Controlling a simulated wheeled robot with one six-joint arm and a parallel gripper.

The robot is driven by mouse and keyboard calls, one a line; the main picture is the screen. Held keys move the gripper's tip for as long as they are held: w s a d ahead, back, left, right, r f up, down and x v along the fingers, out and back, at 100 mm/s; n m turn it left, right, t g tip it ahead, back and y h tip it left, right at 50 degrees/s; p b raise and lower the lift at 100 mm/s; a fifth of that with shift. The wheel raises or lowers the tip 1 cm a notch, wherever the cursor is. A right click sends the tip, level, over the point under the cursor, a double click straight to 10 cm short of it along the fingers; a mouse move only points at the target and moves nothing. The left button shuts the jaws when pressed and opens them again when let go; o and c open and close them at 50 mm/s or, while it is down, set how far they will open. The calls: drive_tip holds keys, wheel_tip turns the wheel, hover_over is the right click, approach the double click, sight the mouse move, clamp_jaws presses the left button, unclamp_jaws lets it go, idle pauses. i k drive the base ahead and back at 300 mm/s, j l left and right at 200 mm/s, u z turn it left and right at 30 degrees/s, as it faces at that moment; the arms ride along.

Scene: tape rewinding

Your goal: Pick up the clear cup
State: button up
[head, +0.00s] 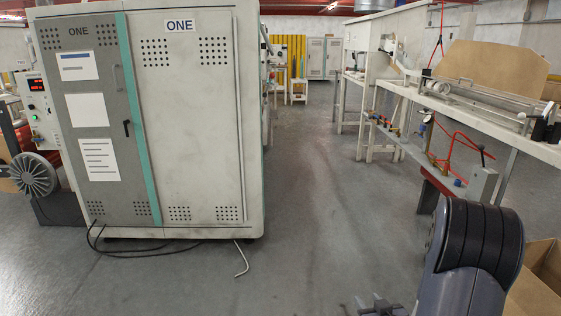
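I make out no clear cup in the head view. My arm shows at the bottom right, a thick grey and black link. A small grey part at the bottom edge, left of the arm, looks like the tip of my gripper (381,306). It is cut off by the frame, and I cannot tell whether it is open or shut. No object shows in it.
A large cabinet (195,125) marked ONE stands at left, with cables (135,252) on the floor before it. A long workbench (480,120) with equipment runs along the right. A cardboard box (545,280) sits at bottom right. The grey aisle between is clear.

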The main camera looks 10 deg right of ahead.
sight(404, 137)
drive_tip(key=i+z, duration=0.45)
drive_tip(key=i, duration=0.4)
drive_tip(key=i+j+z, duration=0.15)
drive_tip(key=i+z, duration=0.25)
drive_tip(key=i, duration=0.45)
drive_tip(key=i+z, duration=0.15)
drive_tip(key=i, duration=1.65)
drive_tip(key=i+l, duration=0.1)
drive_tip(key=i, duration=0.35)
drive_tip(key=i+l, duration=0.1)
drive_tip(key=i, duration=0.3)
drive_tip(key=i+l, duration=0.15)
drive_tip(key=i, duration=0.3)
drive_tip(key=j+u, duration=0.05)
